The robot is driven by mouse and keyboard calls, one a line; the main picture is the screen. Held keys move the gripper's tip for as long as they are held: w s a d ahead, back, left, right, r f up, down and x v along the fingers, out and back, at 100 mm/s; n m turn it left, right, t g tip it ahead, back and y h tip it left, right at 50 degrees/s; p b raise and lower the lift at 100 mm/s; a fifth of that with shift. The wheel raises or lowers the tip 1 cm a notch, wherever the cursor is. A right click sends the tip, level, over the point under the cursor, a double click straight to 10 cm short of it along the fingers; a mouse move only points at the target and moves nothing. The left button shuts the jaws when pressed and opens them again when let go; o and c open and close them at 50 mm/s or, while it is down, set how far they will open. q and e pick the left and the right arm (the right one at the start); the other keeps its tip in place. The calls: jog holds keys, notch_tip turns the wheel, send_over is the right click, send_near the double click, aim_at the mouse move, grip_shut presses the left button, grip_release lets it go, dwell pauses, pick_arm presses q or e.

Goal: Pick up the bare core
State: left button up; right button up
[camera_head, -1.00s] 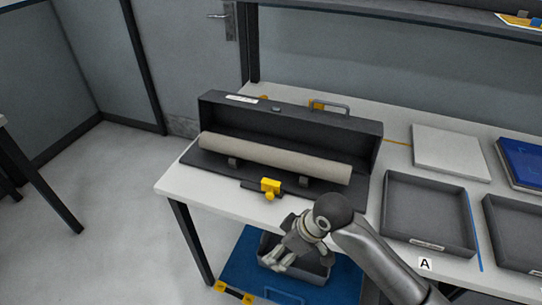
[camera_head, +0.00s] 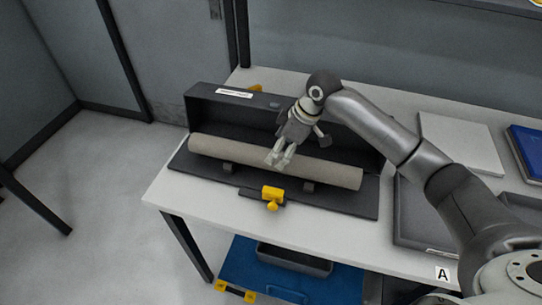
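The bare core, a long beige-grey cylinder (camera_head: 222,149), lies across the front of a dark open box (camera_head: 210,108) on the white table. Its left part and right end show clearly; my gripper hides a piece of its middle. My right gripper (camera_head: 280,159) comes in from the right and points down at the middle of the core. Its fingertips overlap the core in the picture. Whether they touch it, and how far apart they are, I cannot tell. My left gripper is not in view.
A yellow clamp-like part (camera_head: 272,195) sits at the box's front edge. A grey tray (camera_head: 410,220) is partly behind my arm at right. A pale slab (camera_head: 455,140) and a blue item (camera_head: 527,150) lie farther right. A dark bin (camera_head: 292,258) stands below on a blue surface.

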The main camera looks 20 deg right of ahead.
jog(key=shift+w+a+f, duration=0.1)
jog(key=shift+a+f, duration=0.1)
jog(key=shift+f, duration=0.25)
jog(key=shift+w+a+f, duration=0.1)
jog(key=shift+w+f, duration=0.1)
jog(key=shift+f, duration=0.1)
jog(key=p+x, duration=0.1)
jog(key=x, duration=0.3)
jog(key=shift+f+p, duration=0.2)
jog(key=shift+p, duration=0.1)
jog(key=shift+w+f, duration=0.1)
jog(key=shift+f, duration=0.2)
jog(key=shift+w+f, duration=0.1)
jog(key=c, duration=1.3)
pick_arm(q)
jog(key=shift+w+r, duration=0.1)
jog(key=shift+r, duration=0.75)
pick_arm(e)
jog(key=shift+o, duration=0.2)
